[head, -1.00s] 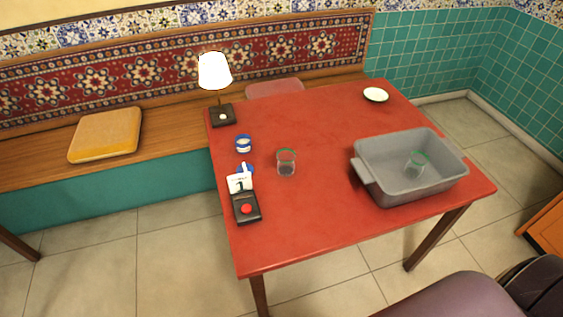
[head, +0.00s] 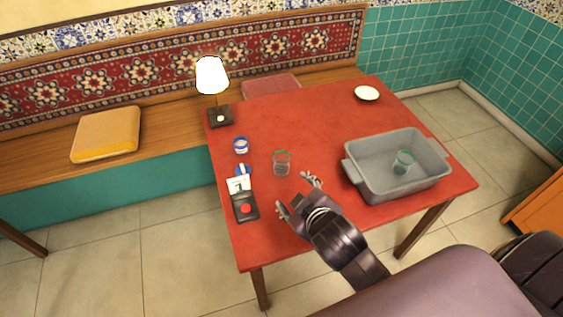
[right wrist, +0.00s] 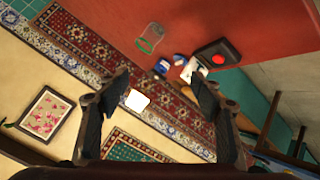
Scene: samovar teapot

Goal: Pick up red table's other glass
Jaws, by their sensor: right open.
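A clear glass with a green rim (head: 282,163) stands upright on the red table (head: 290,120), left of its middle. It also shows in the right wrist view, as a glass (right wrist: 150,38) beyond the fingers. A second green-rimmed glass (head: 403,162) is inside the grey bin on the same table. My right gripper (head: 297,195) is open and empty over the table's front part, close to the loose glass and not around it. In the right wrist view its two fingers (right wrist: 165,95) are spread wide. My left gripper is not in view.
The grey bin (head: 365,183) stands on the table's right part. Left of the glass are a small blue-and-white tin (head: 240,145), a number card (head: 238,185) and a black box with a red button (head: 246,208). A lamp (head: 211,75) and a white plate (head: 367,93) are farther back.

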